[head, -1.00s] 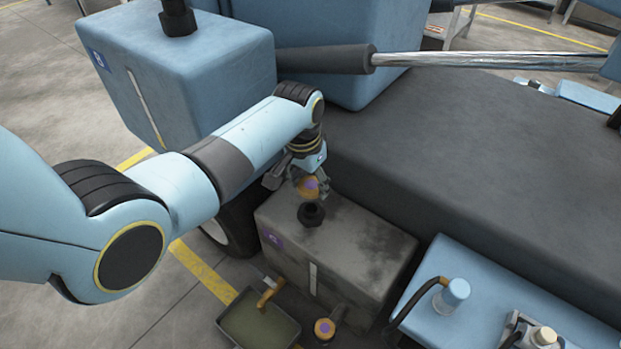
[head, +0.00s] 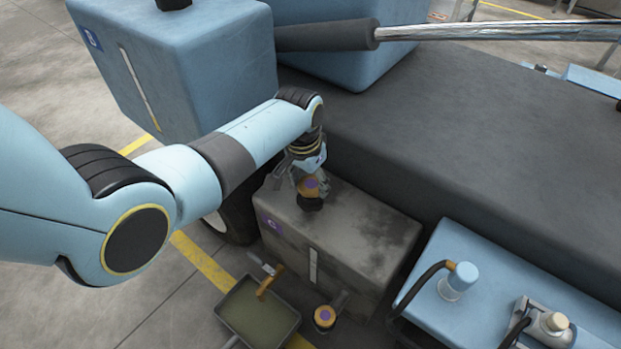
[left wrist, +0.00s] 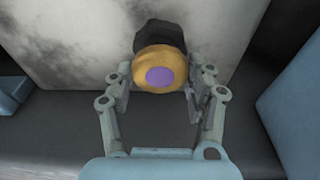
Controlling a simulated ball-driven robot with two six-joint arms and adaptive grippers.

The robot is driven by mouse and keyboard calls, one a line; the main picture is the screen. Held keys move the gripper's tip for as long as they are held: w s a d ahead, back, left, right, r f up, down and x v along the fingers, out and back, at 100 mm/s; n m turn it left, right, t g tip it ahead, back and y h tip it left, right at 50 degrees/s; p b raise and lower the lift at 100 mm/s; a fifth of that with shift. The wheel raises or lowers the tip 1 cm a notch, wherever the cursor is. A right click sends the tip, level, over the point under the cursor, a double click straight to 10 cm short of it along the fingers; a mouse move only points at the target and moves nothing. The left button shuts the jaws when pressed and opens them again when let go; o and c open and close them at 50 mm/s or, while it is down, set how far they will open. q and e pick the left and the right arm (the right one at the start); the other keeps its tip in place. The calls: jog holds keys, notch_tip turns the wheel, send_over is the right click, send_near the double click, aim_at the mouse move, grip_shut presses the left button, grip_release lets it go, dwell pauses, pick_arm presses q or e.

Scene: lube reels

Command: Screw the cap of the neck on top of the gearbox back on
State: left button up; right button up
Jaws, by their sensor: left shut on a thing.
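The gearbox (head: 345,240) is a grey, stained box with a purple label and a pale sight strip on its front. A black neck (head: 311,204) stands on its top. My left gripper (head: 309,184) is shut on an orange cap (head: 308,189) with a purple disc and holds it right at the neck's mouth. In the left wrist view the cap (left wrist: 160,75) sits between the two fingers, with the dark neck (left wrist: 160,38) directly behind it. I cannot tell whether the cap is seated on the threads. My right gripper does not show.
A tray of dark liquid (head: 240,312) lies on the floor in front of the gearbox. Another orange cap with a purple disc (head: 324,318) is low at its front. A blue box with a hose (head: 470,280) stands at right; a larger blue tank (head: 190,70) is behind my arm.

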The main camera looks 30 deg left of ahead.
pick_arm(q)
jog(key=shift+p, duration=0.45)
dwell(1.1)
jog(key=shift+f+b, duration=0.35)
jog(key=shift+f, duration=0.25)
dwell(0.6)
jog(key=shift+r+m+p, duration=0.1)
jog(key=shift+m+p, duration=0.2)
jog(key=shift+m, duration=0.6)
jog(key=m, duration=0.3)
jog(key=shift+h, duration=0.3)
jog(key=shift+m, duration=0.3)
jog(key=shift+m, duration=0.6)
jog(key=m+g, duration=0.1)
jog(key=m, duration=0.2)
jog(key=shift+m+h, duration=0.3)
